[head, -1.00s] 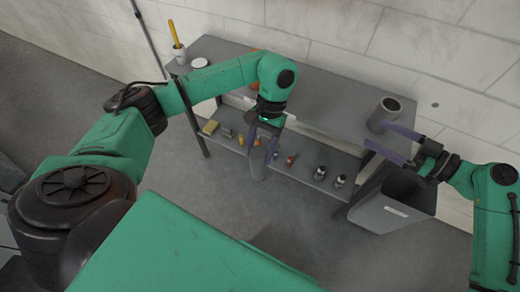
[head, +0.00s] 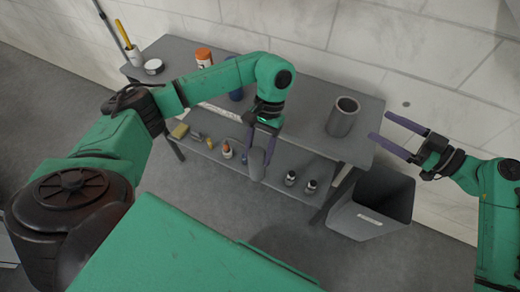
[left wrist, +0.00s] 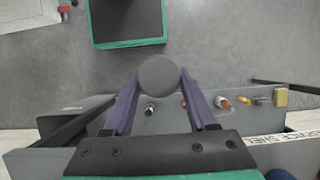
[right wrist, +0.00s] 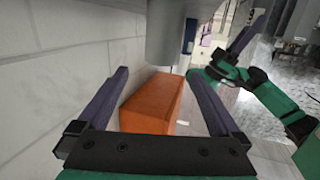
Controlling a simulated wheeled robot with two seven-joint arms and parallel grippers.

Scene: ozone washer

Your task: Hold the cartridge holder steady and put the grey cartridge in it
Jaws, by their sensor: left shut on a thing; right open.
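The grey cartridge (head: 257,163) is a plain cylinder, held roughly upright in my left gripper (head: 263,143) in front of the bench's front edge. The left wrist view shows its round end (left wrist: 158,77) between the two fingers (left wrist: 160,100). The cartridge holder (head: 343,118) looks to be the dark grey, open-topped cup standing upright on the right part of the bench top. My right gripper (head: 380,126) is open and empty, to the right of the holder and apart from it. In the right wrist view its fingers (right wrist: 160,75) are spread.
The grey bench (head: 300,95) has a lower shelf with several small bottles (head: 290,178). A grey bin (head: 372,205) stands at its right end. An orange-topped bottle (head: 204,58) and a white pot (head: 154,67) stand on top. An orange block (right wrist: 150,105) shows in the right wrist view.

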